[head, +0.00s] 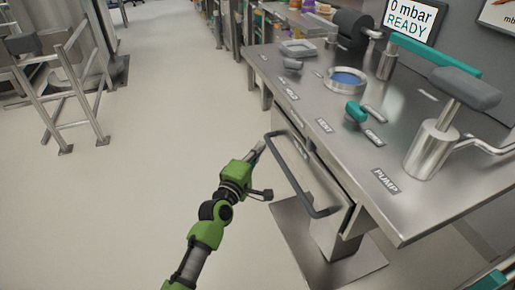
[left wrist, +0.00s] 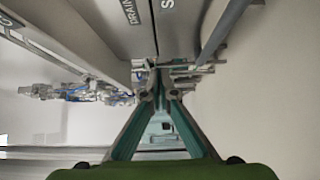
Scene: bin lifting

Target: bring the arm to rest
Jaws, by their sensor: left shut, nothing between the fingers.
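My left arm (head: 208,228), green and dark grey, reaches up from the bottom middle of the head view. My left gripper (head: 257,152) is at its far end, beside the front of the steel bench (head: 310,110) and close to the grey bar handle (head: 292,178). I cannot tell if it touches the bench. In the left wrist view the gripper's teal fingers (left wrist: 159,88) come together at the tips with nothing held between them.
On the bench stand a round port with a blue inside (head: 346,80), a teal knob (head: 355,111), a steel cylinder with a grey-topped lever (head: 434,145) and a grey tray (head: 299,47). A metal frame (head: 65,90) stands at left. The floor (head: 120,190) between is clear.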

